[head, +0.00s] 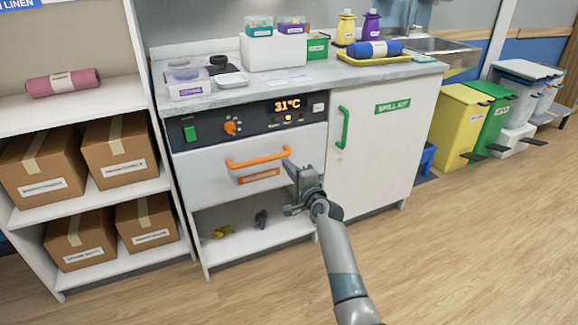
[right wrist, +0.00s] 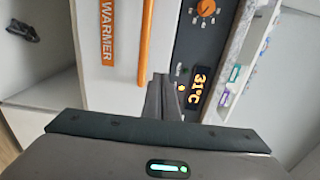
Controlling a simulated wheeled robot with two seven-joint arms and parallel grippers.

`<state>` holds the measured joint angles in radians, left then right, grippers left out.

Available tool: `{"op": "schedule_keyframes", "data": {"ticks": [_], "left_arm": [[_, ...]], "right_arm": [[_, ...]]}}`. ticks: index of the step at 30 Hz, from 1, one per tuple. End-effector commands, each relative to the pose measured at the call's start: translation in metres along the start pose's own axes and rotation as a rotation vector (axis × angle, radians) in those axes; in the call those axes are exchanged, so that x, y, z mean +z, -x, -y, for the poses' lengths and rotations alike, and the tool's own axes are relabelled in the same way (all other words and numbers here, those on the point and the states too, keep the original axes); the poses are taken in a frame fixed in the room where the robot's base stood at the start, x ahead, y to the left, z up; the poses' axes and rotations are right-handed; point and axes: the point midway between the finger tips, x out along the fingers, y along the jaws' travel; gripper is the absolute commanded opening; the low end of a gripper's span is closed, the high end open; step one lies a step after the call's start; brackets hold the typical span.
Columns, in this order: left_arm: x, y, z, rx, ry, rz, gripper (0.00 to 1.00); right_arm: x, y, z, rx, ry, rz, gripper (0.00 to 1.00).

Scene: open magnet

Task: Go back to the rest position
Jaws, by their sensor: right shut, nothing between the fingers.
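My right gripper (head: 292,170) is shut and empty in front of the white warmer drawer (head: 208,166), close to the right end of its orange handle (head: 258,160). In the right wrist view the shut fingers (right wrist: 163,92) point at the warmer's front, beside the orange handle (right wrist: 147,40) and the lit 31°C display (right wrist: 200,88). The picture does not settle whether they touch anything. The drawer looks closed. My left gripper is not in view.
The warmer's open lower shelf (head: 270,236) holds a yellow item (head: 222,231) and a dark item (head: 261,218). A white cupboard (head: 375,160) with a green handle stands right. A box shelf (head: 100,193) stands left. Colored bins (head: 458,122) stand far right. The floor in front is clear.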

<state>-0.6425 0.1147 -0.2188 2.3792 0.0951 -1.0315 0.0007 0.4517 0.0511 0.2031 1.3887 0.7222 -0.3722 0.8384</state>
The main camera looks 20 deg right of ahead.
Motion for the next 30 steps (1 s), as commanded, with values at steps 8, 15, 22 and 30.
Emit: {"op": "schedule_keyframes", "data": {"ticks": [8, 15, 22, 30], "left_arm": [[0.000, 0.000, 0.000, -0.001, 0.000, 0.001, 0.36], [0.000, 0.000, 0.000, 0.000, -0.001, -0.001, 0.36], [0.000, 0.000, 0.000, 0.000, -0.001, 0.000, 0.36], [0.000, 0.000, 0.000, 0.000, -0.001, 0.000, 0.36]], "right_arm": [[0.000, 0.001, 0.000, 0.000, 0.000, 0.000, 0.00], [0.000, 0.001, 0.000, 0.001, 0.002, 0.001, 0.00], [0.013, 0.021, -0.024, 0.041, 0.091, 0.030, 0.00], [0.063, 0.103, -0.100, 0.180, 0.414, 0.161, 0.00]]}}
